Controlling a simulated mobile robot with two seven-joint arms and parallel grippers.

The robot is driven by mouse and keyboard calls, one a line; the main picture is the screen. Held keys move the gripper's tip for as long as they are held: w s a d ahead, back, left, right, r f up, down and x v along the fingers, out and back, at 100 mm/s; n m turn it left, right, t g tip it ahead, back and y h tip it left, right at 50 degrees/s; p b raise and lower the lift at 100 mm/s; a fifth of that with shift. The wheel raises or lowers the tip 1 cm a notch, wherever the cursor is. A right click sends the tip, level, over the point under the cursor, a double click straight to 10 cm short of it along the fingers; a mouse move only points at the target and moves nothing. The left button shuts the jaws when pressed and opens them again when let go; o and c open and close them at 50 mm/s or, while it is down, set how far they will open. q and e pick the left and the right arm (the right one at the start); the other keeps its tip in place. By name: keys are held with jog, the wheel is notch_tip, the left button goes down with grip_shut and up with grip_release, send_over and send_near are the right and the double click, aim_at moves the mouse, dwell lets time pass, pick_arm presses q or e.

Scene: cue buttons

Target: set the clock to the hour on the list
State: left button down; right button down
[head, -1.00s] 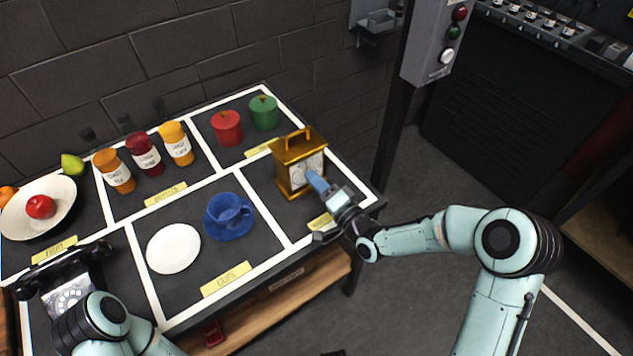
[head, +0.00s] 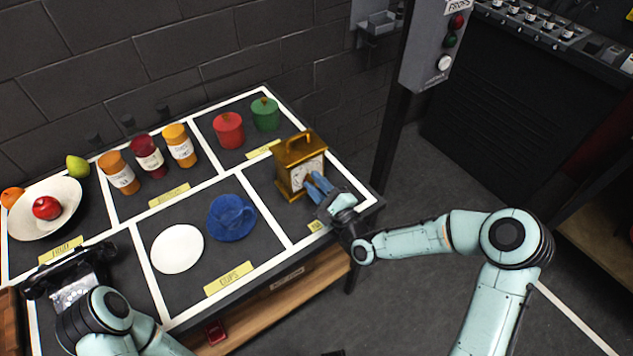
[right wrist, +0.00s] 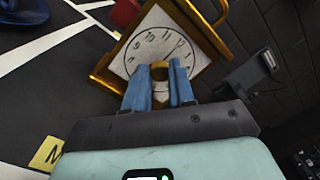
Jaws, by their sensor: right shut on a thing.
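The gold clock (head: 294,178) stands upright with its handle on top, in the right front compartment of the table. Its white dial shows in the right wrist view (right wrist: 137,57), tilted there; I cannot read its hands surely. My right gripper (head: 319,186) is at the dial. In the right wrist view its blue fingers (right wrist: 162,82) are shut on a gold knob (right wrist: 160,70) at the dial's middle, partly hidden between them. My left gripper is not in view; only part of my left arm shows. No list with an hour is readable.
A black telephone (head: 70,275) is at the front left. A post with a button box (head: 432,50) rises at the right.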

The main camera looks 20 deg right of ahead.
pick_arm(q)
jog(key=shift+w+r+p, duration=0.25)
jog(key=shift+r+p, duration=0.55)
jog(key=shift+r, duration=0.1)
pick_arm(e)
jog(key=m, duration=0.6)
jog(key=shift+h, duration=0.3)
jog(key=shift+m, duration=0.4)
jog(key=c, duration=0.9)
grip_release()
jog(key=shift+c, duration=0.2)
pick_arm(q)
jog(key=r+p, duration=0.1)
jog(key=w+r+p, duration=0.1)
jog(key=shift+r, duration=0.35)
pick_arm(e)
jog(key=v, duration=1.3)
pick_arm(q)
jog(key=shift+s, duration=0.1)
pick_arm(e)
jog(key=shift+s+d+f, duration=0.1)
jog(key=shift+s+f, duration=0.05)
jog(key=shift+s, duration=0.1)
